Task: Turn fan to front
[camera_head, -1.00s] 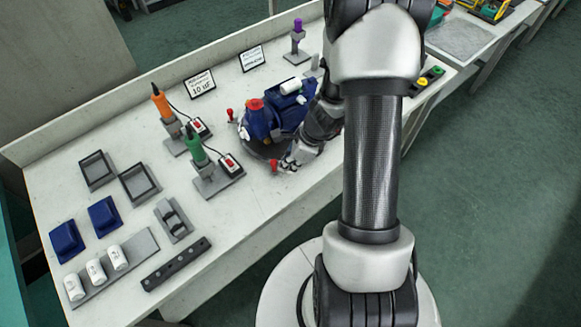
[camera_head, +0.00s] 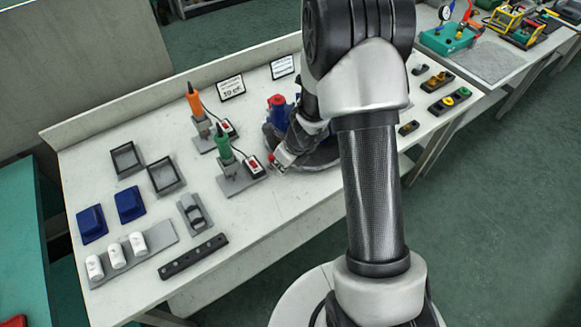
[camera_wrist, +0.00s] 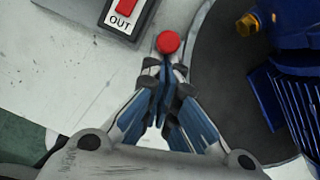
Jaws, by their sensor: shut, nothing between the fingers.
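The blue pump (camera_head: 276,113) with a red cap stands on a dark round turntable (camera_head: 318,163); my arm hides most of it. In the wrist view, part of the blue ribbed housing (camera_wrist: 287,88) shows at the right on the dark disc (camera_wrist: 222,85). My gripper (camera_wrist: 168,68) is shut, its fingertips right beside a red round knob (camera_wrist: 167,42) near the disc's left edge. Whether the tips touch the knob is unclear. In the head view my gripper (camera_head: 283,158) is low at the turntable's left side. I cannot make out the fan.
A red switch box marked OUT (camera_wrist: 128,14) lies close left of the gripper. A green-handled tool on a stand (camera_head: 226,150) and an orange-handled one (camera_head: 195,103) stand left. Blue covers (camera_head: 129,204) and white cylinders (camera_head: 138,244) lie further left.

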